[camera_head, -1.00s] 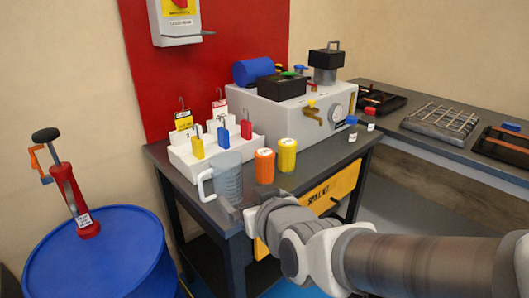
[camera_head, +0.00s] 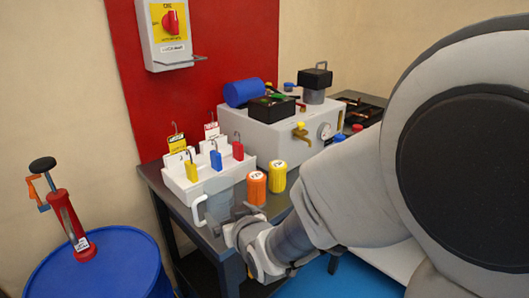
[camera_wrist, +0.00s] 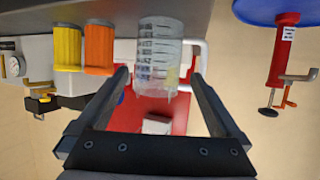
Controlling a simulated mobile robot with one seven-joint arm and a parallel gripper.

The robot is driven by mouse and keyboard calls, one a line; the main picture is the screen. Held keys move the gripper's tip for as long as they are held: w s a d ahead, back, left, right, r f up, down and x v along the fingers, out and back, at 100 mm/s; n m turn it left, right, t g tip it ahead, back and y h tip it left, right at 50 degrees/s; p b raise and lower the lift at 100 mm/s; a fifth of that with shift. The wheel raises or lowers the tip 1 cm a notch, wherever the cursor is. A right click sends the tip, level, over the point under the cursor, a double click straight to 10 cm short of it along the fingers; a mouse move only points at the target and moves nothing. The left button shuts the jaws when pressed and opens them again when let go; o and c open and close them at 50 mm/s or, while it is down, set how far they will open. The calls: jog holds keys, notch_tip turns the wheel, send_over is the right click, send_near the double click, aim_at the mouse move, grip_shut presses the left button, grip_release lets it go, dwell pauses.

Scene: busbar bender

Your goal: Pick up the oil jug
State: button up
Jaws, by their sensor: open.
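The oil jug (camera_head: 221,204) is a clear, graduated jug with a white handle. It stands upright near the front left corner of the dark bench, partly hidden behind my gripper in the head view. My gripper (camera_head: 238,217) is beside the jug, low over the bench edge. In the wrist view, which is upside down, the jug (camera_wrist: 158,52) shows ahead and between the two open fingers of my gripper (camera_wrist: 161,78). The handle is to the right there. I cannot tell whether the fingertips reach around the jug's body.
An orange container (camera_head: 257,188) and a yellow one (camera_head: 278,177) stand close right of the jug. A white padlock rack (camera_head: 205,180) is behind it. A blue drum (camera_head: 100,265) with a red hand pump (camera_head: 70,225) stands left. A grey tank unit (camera_head: 285,132) is at the back.

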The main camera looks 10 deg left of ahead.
aim_at(225, 209)
jog(key=x, duration=0.3)
jog(key=b+x, duration=0.1)
jog(key=x, duration=0.1)
jog(key=b+x, duration=0.1)
jog(key=x, duration=0.1)
jog(key=shift+w+f, duration=0.25)
jog(key=shift+f, duration=0.15)
jog(key=shift+w+a, duration=0.2)
jog(key=shift+w, duration=0.1)
jog(key=c, duration=1.1)
